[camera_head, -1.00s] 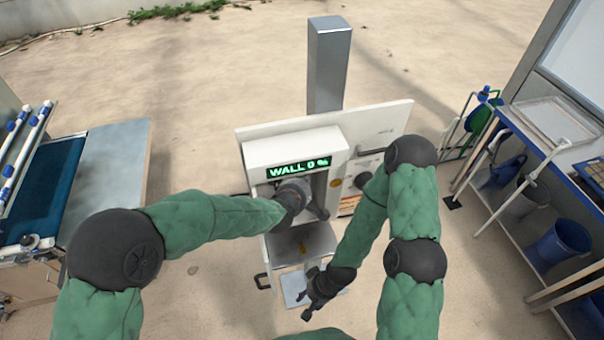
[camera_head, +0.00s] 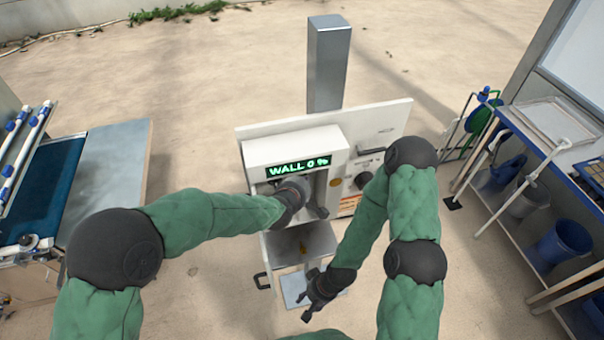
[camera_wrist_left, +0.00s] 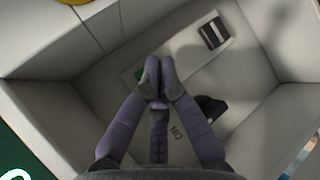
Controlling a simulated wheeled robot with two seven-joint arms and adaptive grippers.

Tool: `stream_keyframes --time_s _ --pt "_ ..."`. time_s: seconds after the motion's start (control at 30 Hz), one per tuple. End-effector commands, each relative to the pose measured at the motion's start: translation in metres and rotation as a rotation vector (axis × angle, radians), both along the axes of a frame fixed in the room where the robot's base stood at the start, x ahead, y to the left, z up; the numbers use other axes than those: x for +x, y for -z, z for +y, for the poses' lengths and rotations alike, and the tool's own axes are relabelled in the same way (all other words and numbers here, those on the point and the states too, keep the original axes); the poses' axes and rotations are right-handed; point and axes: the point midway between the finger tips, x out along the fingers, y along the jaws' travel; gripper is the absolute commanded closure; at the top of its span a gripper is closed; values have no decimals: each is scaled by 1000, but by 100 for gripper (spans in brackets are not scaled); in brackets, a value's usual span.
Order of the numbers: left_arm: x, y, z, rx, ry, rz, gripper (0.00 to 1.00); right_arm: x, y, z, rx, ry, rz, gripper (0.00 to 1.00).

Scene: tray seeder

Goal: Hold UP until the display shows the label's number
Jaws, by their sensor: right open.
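The display (camera_head: 299,165) on the white machine (camera_head: 262,152) reads "WALL 0 %" in green. My left gripper (camera_head: 318,210) reaches into the recess under the display. In the left wrist view its fingertips (camera_wrist_left: 160,76) are together at a pale panel (camera_wrist_left: 188,68), with nothing visible between them. A small green patch (camera_wrist_left: 138,73) shows beside the fingertips, mostly hidden by them; I cannot tell if they touch it. A dark switch-like part (camera_wrist_left: 213,33) sits higher on the panel. My right gripper (camera_head: 312,300) is open and empty, low in front of the machine. No label number is readable.
An orange and white sticker (camera_head: 349,203) and a round yellowish part (camera_head: 335,182) are on the machine's front. A conveyor with a blue belt (camera_head: 45,185) stands at the left. A shelf unit with blue bins (camera_head: 562,245) stands at the right.

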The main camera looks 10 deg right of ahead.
Motion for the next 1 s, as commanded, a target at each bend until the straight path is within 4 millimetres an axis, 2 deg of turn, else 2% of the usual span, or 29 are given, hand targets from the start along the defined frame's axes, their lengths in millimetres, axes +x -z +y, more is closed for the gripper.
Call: stream_keyframes --time_s 0.03,1.0 --pt "7 -10 1 -10 -9 -19 100 0 0 0 0 0 0 54" --pt "20 -13 3 -15 -17 -24 100 0 5 0 0 0 0 54"
